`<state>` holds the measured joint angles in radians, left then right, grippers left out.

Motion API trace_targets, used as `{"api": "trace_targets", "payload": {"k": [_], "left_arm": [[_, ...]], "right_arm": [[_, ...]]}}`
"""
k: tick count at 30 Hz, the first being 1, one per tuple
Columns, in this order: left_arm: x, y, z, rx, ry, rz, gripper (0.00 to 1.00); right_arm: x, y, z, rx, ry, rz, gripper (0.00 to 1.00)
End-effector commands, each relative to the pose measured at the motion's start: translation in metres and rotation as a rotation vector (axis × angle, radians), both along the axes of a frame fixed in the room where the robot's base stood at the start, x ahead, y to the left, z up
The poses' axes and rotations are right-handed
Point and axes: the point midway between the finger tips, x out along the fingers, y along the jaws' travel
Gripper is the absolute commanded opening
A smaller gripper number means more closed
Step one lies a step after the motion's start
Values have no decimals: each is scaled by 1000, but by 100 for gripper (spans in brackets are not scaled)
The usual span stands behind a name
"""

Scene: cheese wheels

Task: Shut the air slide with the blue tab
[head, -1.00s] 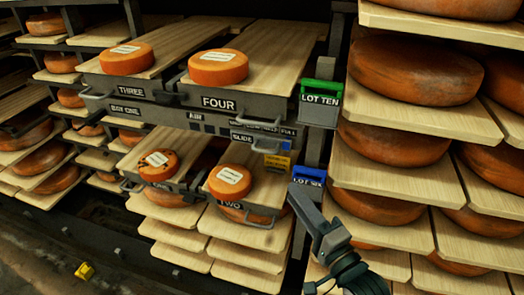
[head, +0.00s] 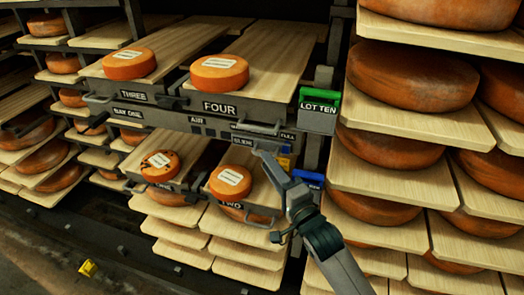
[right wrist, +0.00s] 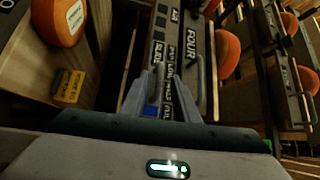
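The air slide is on the front of the grey shelf unit, below the AIR label (head: 196,120) and by the SLIDE label (head: 242,141). A small blue patch (head: 286,148), likely its tab, shows just right of my right gripper in the head view. My left gripper is out of view.
Cheese wheels rest on boards FOUR (head: 219,72), THREE (head: 129,63), TWO (head: 230,181) and ONE (head: 160,166). The green LOT TEN tag (head: 319,110) and a blue tag (head: 308,179) hang at the right post. Racked cheeses stand right.

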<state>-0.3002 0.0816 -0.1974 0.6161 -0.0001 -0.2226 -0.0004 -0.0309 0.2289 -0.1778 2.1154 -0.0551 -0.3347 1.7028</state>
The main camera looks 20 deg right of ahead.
Motion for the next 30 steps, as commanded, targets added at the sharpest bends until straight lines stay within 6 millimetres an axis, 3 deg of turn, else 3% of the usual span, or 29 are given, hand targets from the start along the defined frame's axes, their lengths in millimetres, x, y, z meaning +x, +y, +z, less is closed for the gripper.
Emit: {"api": "trace_targets", "payload": {"k": [3, 9, 22, 26, 30], "left_arm": [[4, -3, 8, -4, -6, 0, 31], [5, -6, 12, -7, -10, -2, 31], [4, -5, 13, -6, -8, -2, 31], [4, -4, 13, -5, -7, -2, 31], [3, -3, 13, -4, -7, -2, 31]], "right_arm": [[19, 4, 6, -2, 0, 0, 28], [38, 8, 6, -2, 1, 0, 28], [44, 9, 6, 0, 0, 0, 28], [44, 9, 6, 0, 0, 0, 0], [44, 9, 7, -1, -1, 0, 0]]}}
